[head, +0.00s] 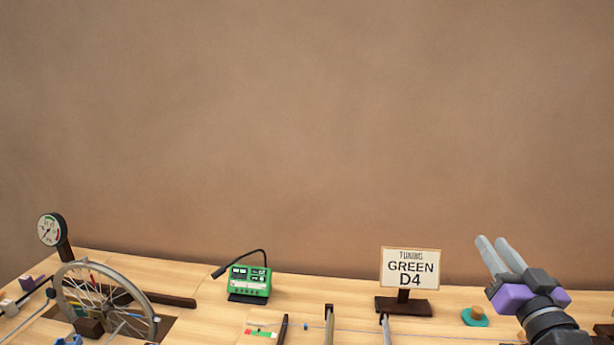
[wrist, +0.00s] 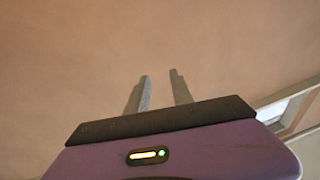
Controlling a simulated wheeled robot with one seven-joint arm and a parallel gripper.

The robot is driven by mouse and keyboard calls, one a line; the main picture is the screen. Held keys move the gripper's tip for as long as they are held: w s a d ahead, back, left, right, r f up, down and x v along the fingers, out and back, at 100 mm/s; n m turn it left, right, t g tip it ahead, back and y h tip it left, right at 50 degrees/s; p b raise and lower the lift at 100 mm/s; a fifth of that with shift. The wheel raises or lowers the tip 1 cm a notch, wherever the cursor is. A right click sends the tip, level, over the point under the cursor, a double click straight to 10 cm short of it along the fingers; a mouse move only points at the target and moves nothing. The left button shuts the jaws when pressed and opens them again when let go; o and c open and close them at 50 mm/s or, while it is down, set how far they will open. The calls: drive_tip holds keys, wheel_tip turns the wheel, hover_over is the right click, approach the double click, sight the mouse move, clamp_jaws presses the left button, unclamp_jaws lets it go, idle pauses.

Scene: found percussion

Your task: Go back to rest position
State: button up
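My gripper (head: 491,241) is at the right of the head view, raised above the table's back right part and pointing up and to the left. Its two grey fingers stand apart with nothing between them. In the wrist view my gripper (wrist: 160,76) also shows both fingers apart and empty, against the plain brown wall. The wooden table (head: 210,280) runs along the bottom of the head view.
A spoked wheel (head: 62,292) and a round gauge (head: 51,230) stand at left. A green device (head: 249,284) sits mid-table. A sign reading GREEN D4 (head: 410,268) stands left of my gripper, near a teal round object (head: 475,317). The space above the table is clear.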

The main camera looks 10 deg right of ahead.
drive_tip(key=s+a+f+n+g+y, duration=0.1)
drive_tip(key=s+a+f, duration=0.5)
drive_tip(key=s, duration=0.8)
drive_tip(key=s+a+f+n+g+y, duration=0.1)
drive_tip(key=s+a+f, duration=0.6)
drive_tip(key=s, duration=0.7)
drive_tip(key=s+a+f+n+g, duration=0.1)
drive_tip(key=s+a+f+g, duration=0.2)
drive_tip(key=s, duration=1.2)
drive_tip(key=a+f, duration=0.3)
drive_tip(key=a, duration=0.1)
drive_tip(key=shift+a+f+y, duration=0.2)
drive_tip(key=shift+f+y, duration=0.05)
drive_tip(key=shift+y, duration=0.15)
drive_tip(key=shift+s, duration=0.15)
